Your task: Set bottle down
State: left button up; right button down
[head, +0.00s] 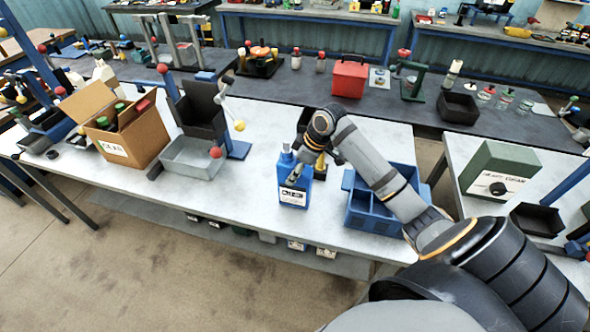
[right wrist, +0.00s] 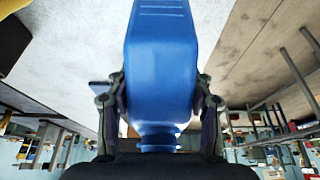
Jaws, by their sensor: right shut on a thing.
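A blue bottle (head: 294,192) with a white label is near the front edge of the white-topped table (head: 258,220) in the head view. It looks upright; I cannot tell whether its base touches the table. My right gripper (head: 299,165) is shut on it from behind and above. In the right wrist view the blue bottle (right wrist: 161,60) fills the space between the two fingers of the right gripper (right wrist: 159,100), with its neck close to the palm. My left gripper is not in view.
A blue divided bin (head: 372,217) stands just right of the bottle. A grey metal tray (head: 188,157) and an open cardboard box (head: 122,138) are to the left. A green box (head: 498,170) is on the right table. The tabletop between tray and bottle is clear.

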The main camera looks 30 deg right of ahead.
jog(key=c, duration=0.5)
grip_release()
jog(key=shift+s, duration=0.1)
jog(key=b+v, duration=0.2)
jog(key=v, duration=0.9)
jog(key=shift+d+r, duration=0.15)
jog(key=shift+d, duration=0.05)
jog(key=shift+s+r, duration=0.1)
jog(key=shift+r, duration=0.25)
